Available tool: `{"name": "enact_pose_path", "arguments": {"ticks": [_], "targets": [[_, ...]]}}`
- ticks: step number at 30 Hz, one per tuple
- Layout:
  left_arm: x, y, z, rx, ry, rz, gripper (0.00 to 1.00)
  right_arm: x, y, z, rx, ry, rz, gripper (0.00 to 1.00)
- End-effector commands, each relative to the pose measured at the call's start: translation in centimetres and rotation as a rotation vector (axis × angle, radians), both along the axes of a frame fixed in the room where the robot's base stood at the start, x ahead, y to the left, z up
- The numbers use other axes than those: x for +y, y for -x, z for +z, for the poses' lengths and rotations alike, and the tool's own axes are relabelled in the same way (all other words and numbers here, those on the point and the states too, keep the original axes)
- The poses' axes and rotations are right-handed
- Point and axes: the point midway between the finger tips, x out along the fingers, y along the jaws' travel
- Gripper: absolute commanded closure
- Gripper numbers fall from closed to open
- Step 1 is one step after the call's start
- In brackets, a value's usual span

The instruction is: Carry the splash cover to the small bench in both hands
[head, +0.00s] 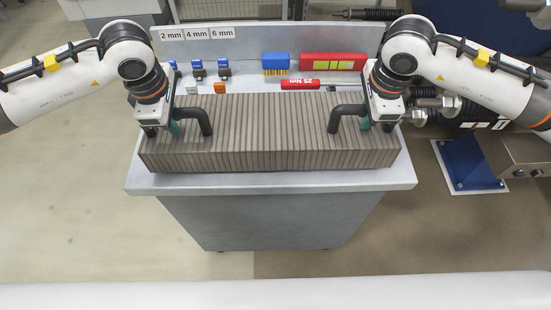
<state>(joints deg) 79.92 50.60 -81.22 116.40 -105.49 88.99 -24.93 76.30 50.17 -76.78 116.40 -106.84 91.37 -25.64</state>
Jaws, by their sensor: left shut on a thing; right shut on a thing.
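The splash cover (270,140) is a long grey-brown ribbed box with two black bent handles on top. It is at the front of the small bench (290,184), level, spanning most of the bench's width. From this view I cannot tell whether it rests on the top or is just above it. My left gripper (176,127) is shut on the left handle (206,122). My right gripper (364,124) is shut on the right handle (334,120). The fingertips are partly hidden by the gripper bodies.
Behind the cover are a red torque wrench (300,84), a blue brush-like item (276,62), a red case (333,61) and several small blue items. A back panel with size labels (196,34) closes the rear. A blue stand (467,163) is at the right. Floor is clear at left.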

Motion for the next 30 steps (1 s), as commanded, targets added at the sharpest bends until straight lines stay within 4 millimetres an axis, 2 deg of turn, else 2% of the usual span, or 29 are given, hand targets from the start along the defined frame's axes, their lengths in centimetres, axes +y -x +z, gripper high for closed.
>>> {"name": "enact_pose_path", "arguments": {"ticks": [11,12,16,22,23,24,27,30], "targets": [[-0.1,-0.1,-1.1,-0.006,0.003,0.000,1.00,0.0,-0.1,-1.1,-0.005,-0.002,0.000,1.00],[-0.1,-0.1,-1.1,-0.007,0.003,0.000,0.77,0.1,-0.1,-1.1,-0.006,-0.003,0.001,1.00],[0.0,-0.1,-1.1,-0.005,0.003,-0.001,0.56,0.1,-0.1,-1.0,-0.007,-0.003,0.000,1.00],[0.0,0.0,-1.2,-0.002,0.001,0.000,0.55,0.0,-0.1,-1.0,-0.007,-0.004,0.000,1.00],[0.0,0.1,-1.5,0.004,-0.001,0.000,0.55,0.0,0.0,-1.3,-0.001,-0.002,-0.001,0.77],[0.0,0.1,-1.5,0.004,-0.001,0.000,0.55,0.0,0.0,-1.3,-0.002,-0.002,-0.001,0.71],[0.0,0.0,-1.5,0.003,0.000,0.000,0.55,0.0,0.0,-1.3,-0.001,-0.001,-0.001,0.55],[0.0,0.0,-1.4,0.002,0.000,0.000,0.55,0.0,0.0,-1.3,-0.001,-0.001,-0.001,0.55]]}}
